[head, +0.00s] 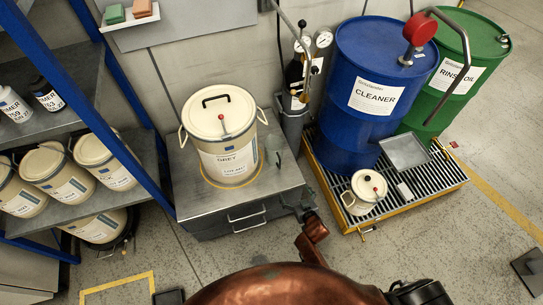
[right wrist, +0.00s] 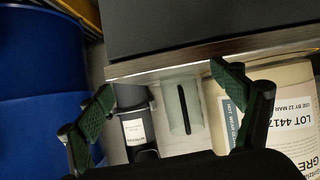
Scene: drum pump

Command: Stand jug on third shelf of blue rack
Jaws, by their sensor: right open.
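A translucent grey-green jug (head: 277,150) stands on the right edge of the metal cabinet top, beside the grey-paint pail. In the right wrist view, which is upside down, the jug (right wrist: 183,108) shows a dark upright strip. My right gripper (head: 297,196) is in front of the cabinet's right edge, close to the jug. In the right wrist view its fingers (right wrist: 168,112) are spread, with the jug beyond them and nothing held. My left gripper is not visible.
The lidded grey-paint pail (head: 223,135) fills much of the cabinet top (head: 189,188). A dark cylinder (right wrist: 135,125) in a holder is behind the jug. A blue drum (head: 365,70), green drum (head: 475,60) and small cream can (head: 364,192) stand on a yellow-edged grate.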

